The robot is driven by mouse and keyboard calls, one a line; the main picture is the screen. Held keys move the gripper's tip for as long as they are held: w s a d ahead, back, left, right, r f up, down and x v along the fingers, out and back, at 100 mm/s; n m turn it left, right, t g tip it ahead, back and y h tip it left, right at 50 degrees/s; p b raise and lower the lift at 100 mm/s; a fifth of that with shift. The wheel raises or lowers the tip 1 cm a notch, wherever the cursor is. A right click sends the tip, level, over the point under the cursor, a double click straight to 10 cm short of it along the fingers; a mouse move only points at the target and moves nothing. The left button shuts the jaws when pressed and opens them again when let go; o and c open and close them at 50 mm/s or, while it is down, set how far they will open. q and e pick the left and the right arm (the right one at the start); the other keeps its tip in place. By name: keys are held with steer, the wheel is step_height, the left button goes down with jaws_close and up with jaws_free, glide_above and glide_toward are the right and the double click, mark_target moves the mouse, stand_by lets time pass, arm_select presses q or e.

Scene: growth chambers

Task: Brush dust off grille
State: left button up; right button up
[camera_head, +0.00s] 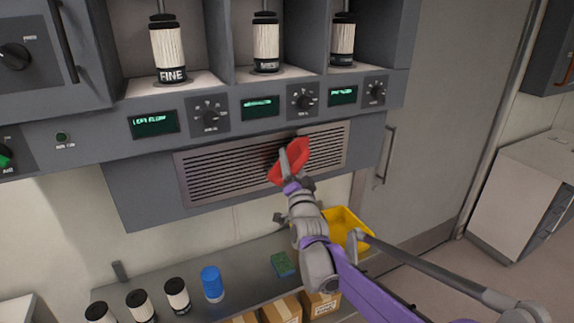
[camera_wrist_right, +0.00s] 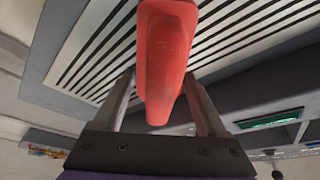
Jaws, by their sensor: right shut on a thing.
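The grille (camera_head: 225,176) is a pale framed panel of dark slots on the front of the grey cabinet, below the dials. A dark patch shows on its slots just left of the brush; I cannot tell dust from shadow. My right gripper (camera_head: 291,176) is in front of the right half of the grille, shut on a red brush (camera_head: 295,155). In the right wrist view the red brush (camera_wrist_right: 166,50) stands between the two fingers (camera_wrist_right: 162,98), over the slats of the grille (camera_wrist_right: 100,45). Its bristles are hidden, and contact with the grille cannot be told. My left gripper is out of view.
Dials and green displays (camera_head: 153,123) line the panel above the grille. Labelled bottles (camera_head: 168,48) stand in the bays above. The bench below holds several dark-lidded jars, a blue-capped jar (camera_head: 212,283), a green sponge-like block (camera_head: 283,264) and a yellow bin (camera_head: 346,223).

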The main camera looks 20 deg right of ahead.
mark_target(279, 178)
steer(key=shift+d, duration=1.7)
steer(key=shift+w+d+r, duration=0.1)
steer(key=shift+w+d, duration=0.05)
steer(key=shift+a, duration=3.75)
steer(key=shift+s+a+f+b, duration=0.1)
steer(key=shift+a+b, duration=0.15)
steer(key=shift+a, duration=0.25)
steer(key=shift+s+a+f+b, duration=0.1)
steer(key=shift+a+b, duration=0.15)
steer(key=shift+a, duration=0.25)
steer(key=shift+a+r, duration=0.1)
steer(key=shift+a, duration=0.55)
steer(key=shift+a+b, duration=0.4)
steer(key=shift+a, duration=1.35)
steer(key=shift+s+a+b, duration=0.1)
steer(key=shift+a+b, duration=0.35)
steer(key=shift+a, duration=1.25)
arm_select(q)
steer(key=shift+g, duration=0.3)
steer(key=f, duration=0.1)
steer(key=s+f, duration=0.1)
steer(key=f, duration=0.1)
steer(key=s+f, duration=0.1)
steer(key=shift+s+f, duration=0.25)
